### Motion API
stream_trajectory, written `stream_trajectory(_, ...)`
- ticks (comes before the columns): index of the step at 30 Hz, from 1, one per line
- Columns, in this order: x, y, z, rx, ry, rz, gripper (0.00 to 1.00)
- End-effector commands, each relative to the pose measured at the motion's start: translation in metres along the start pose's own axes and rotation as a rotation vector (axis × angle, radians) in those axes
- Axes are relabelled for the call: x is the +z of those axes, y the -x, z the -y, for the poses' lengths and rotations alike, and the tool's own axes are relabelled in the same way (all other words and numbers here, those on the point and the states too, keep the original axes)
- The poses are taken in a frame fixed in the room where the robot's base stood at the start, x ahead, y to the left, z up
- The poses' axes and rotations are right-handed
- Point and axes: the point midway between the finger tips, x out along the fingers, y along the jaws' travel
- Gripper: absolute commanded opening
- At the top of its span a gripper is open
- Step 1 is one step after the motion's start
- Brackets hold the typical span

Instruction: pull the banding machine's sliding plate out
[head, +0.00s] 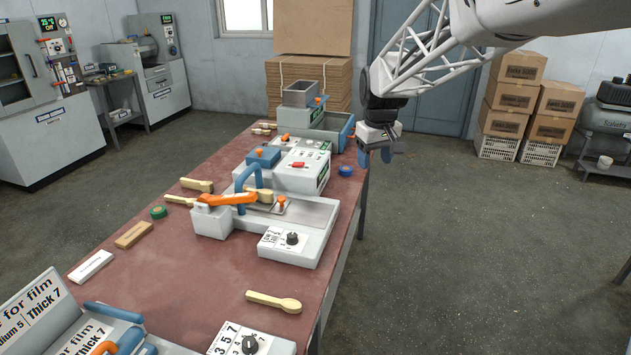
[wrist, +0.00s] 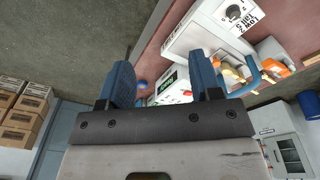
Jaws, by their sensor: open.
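My gripper (head: 376,157) is open and empty, pointing down beside the right edge of the red table, near its far end. Its two blue fingers also show in the wrist view (wrist: 163,84), spread apart. A white machine (head: 306,168) with a green display and a red part sits left of the gripper, apart from it. It also shows beyond the fingers in the wrist view (wrist: 172,88). A blue block (head: 262,157) with an orange knob is at its left side. I cannot tell for certain which machine is the banding machine, and no sliding plate is clearly distinguishable.
A blue roll (head: 345,170) lies near the table's right edge.

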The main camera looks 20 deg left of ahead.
Motion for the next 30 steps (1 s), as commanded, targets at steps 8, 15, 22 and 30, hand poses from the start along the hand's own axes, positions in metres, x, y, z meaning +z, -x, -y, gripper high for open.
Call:
stream_trajectory(8,-0.076,-0.036,0.024,-0.013,0.108,0.019,0.59)
stream_trajectory(15,-0.136,-0.071,0.049,-0.023,0.198,0.033,0.59)
stream_trajectory(22,-0.190,-0.110,0.081,-0.033,0.286,0.048,0.59)
stream_trajectory(30,-0.247,-0.159,0.123,-0.044,0.388,0.064,0.59)
